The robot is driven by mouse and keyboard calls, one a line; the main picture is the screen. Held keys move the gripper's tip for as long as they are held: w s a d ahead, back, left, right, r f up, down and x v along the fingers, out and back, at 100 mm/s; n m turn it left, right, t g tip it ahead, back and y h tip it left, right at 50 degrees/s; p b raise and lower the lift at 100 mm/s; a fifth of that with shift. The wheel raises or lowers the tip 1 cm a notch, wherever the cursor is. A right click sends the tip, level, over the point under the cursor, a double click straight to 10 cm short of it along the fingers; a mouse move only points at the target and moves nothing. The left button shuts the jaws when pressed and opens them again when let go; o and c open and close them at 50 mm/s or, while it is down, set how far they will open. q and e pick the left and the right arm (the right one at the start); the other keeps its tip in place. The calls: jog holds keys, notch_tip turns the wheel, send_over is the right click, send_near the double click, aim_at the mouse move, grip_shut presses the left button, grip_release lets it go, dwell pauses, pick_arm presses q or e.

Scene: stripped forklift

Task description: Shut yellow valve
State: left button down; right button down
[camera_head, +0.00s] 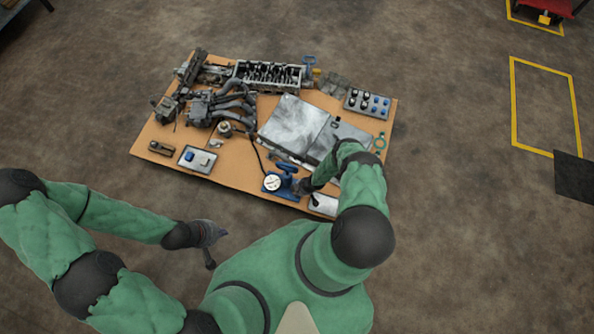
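A small yellow part (316,72), which may be the yellow valve, shows at the back edge of the board, right of the engine block. It is too small to tell its handle position. A blue valve-like part (309,60) stands close beside it. My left gripper (217,248) hangs in front of the board, over the floor, empty, with its fingers apart. My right gripper (300,187) is at the front of the board, beside the blue device with a round white gauge (272,183). Its fingers are mostly hidden, and I cannot tell whether it touches the device. Both grippers are far from the yellow part.
Yellow floor lines (513,105) lie right.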

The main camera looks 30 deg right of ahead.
jog(key=c, duration=1.2)
grip_release()
jog(key=shift+r, duration=0.1)
jog(key=shift+v, duration=5.9)
jog(key=shift+s, duration=0.1)
